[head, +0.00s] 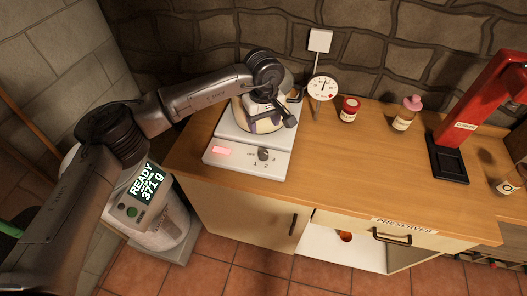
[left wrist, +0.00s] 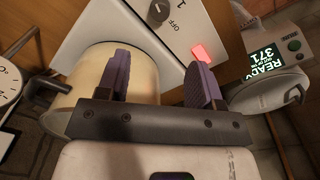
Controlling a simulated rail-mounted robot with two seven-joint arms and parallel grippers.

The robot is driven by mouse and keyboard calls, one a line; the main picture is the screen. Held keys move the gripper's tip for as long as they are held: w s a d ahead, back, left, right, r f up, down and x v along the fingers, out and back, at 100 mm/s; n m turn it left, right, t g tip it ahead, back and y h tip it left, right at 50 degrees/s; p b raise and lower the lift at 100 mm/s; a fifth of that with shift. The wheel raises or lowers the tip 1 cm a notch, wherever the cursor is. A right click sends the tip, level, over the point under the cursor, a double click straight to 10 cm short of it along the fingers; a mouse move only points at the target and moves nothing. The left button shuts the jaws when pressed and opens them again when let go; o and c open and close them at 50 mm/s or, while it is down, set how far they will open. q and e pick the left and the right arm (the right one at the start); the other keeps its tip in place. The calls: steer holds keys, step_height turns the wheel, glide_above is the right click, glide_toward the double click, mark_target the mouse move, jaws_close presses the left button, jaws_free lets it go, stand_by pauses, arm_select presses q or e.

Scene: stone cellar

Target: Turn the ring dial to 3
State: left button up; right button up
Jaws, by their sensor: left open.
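The dial (head: 263,153) is a dark knob on the front panel of a white hot plate (head: 232,158). Marks 1, 2 and 3 show around it in the head view; where its pointer stands is too small to tell. In the left wrist view the knob (left wrist: 157,12) is at the top edge, with OFF and 1 beside it. My left gripper (head: 270,121) is open above the hot plate, behind the dial and apart from it. Its two purple fingers (left wrist: 162,72) are spread by a cream pot (left wrist: 105,75). My right gripper is out of view.
A round gauge (head: 322,86) stands right of the pot. A red-lidded jar (head: 349,108), a pink-topped bottle (head: 407,113) and a red press (head: 480,105) stand further right on the wooden counter (head: 350,160). A machine reading READY 371 g (head: 147,190) stands at left.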

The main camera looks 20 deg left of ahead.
mark_target(263, 153)
arm_select(q)
step_height(263, 153, down, 12)
steer(key=shift+f+m+b, duration=0.1)
steer(key=shift+m+b, duration=0.6)
steer(key=shift+m, duration=0.3)
steer(key=shift+f, duration=0.85)
steer(key=shift+c, duration=0.3)
